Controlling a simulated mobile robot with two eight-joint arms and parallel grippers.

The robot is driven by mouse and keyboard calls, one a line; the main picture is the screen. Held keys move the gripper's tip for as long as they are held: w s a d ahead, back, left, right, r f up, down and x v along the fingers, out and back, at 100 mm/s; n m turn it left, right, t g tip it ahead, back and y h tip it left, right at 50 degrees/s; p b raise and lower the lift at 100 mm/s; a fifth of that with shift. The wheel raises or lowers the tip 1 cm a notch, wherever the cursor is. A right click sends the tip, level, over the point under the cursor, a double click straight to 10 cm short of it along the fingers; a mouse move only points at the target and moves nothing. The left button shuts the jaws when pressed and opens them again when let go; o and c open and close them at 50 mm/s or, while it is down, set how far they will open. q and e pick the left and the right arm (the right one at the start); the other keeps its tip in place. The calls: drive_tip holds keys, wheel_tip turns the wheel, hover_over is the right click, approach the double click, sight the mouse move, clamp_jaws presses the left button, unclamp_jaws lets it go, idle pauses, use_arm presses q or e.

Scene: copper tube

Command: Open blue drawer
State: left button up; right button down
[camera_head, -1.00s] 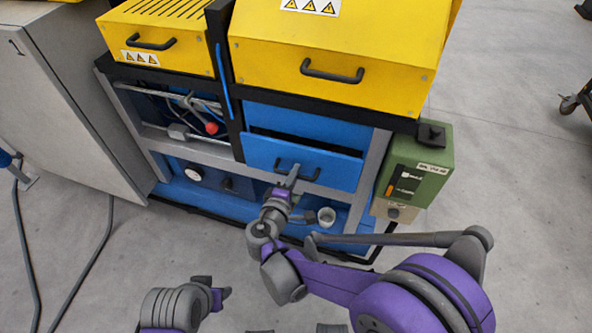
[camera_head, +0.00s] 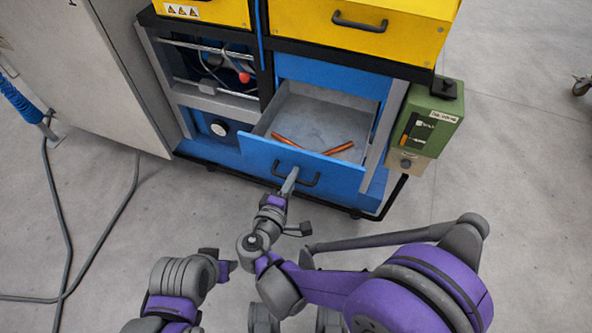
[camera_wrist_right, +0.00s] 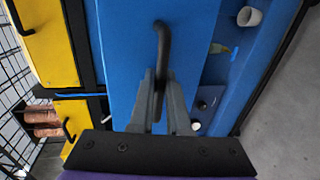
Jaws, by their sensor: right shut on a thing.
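The blue drawer (camera_head: 330,174) is pulled well out of the machine, and its grey inside shows. Two copper tubes lie in it, one at the left (camera_head: 288,141) and one at the right (camera_head: 339,147). The drawer's black handle (camera_head: 310,181) is on its front. In the right wrist view the fingers (camera_wrist_right: 158,88) close around the handle bar (camera_wrist_right: 162,42) in front of the blue drawer face. My left arm shows at the bottom left; I cannot tell its finger state.
Yellow covers (camera_head: 350,35) with black handles sit above the drawer. A green box (camera_head: 428,122) is on the machine's right side. A grey cabinet (camera_head: 85,70) stands at the left. Cables (camera_head: 65,240) lie on the floor at the left.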

drive_tip(key=shift+s+a, duration=0.1)
drive_tip(key=shift+s, duration=0.2)
drive_tip(key=c, duration=0.9)
unclamp_jaws()
use_arm(q)
drive_tip(key=shift+s, duration=0.1)
